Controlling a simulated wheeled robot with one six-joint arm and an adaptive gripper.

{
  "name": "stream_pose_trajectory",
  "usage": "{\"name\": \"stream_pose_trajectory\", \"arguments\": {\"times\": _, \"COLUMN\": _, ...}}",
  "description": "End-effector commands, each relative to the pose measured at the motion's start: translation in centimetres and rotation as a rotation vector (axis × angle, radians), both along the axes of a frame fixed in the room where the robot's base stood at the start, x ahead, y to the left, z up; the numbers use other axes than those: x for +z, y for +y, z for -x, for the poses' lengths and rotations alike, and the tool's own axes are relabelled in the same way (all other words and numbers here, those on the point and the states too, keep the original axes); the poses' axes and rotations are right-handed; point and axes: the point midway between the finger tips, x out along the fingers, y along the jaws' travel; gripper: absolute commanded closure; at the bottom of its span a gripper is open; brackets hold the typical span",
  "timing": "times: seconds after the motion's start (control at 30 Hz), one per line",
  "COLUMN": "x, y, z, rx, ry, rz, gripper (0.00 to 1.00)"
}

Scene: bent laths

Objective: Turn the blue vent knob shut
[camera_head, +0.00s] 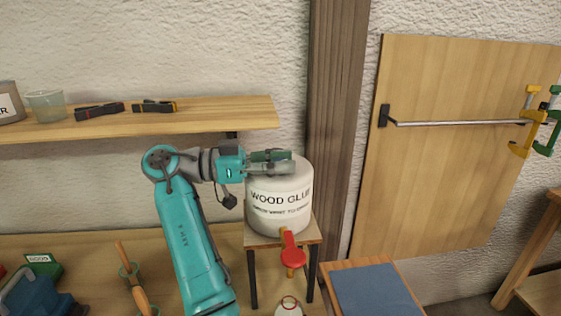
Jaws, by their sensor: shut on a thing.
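A white tub labelled "WOOD GLUE" (279,205) stands upright on a small wooden stand (257,238). A red tap (292,252) sticks out low on its front. My gripper (280,161) reaches in from the left at the top of the tub. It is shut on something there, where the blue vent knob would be. The fingers hide the knob, so I cannot see its blue surface or how far it is turned.
A wall shelf (220,113) at upper left carries a cup (46,105) and two dark clamps (154,106). A wooden post (336,110) rises just behind the tub. A stool with a blue top (375,290) stands at lower right.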

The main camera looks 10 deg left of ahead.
Motion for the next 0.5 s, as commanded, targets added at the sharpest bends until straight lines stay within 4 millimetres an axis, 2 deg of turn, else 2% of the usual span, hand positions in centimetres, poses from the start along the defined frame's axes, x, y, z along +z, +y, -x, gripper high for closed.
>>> {"name": "stream_pose_trajectory", "arguments": {"times": 0.1, "x": -0.24, "y": -0.01, "z": 0.03, "rx": -0.001, "ry": 0.004, "rz": -0.001, "gripper": 0.97}}
{"name": "stream_pose_trajectory", "arguments": {"times": 0.13, "x": -0.24, "y": -0.01, "z": 0.03, "rx": -0.001, "ry": 0.004, "rz": -0.001, "gripper": 0.55}}
{"name": "stream_pose_trajectory", "arguments": {"times": 0.2, "x": -0.21, "y": -0.01, "z": 0.02, "rx": -0.001, "ry": 0.003, "rz": -0.001, "gripper": 0.38}}
{"name": "stream_pose_trajectory", "arguments": {"times": 0.5, "x": -0.09, "y": 0.05, "z": 0.01, "rx": 0.0, "ry": 0.002, "rz": 0.0, "gripper": 0.37}}
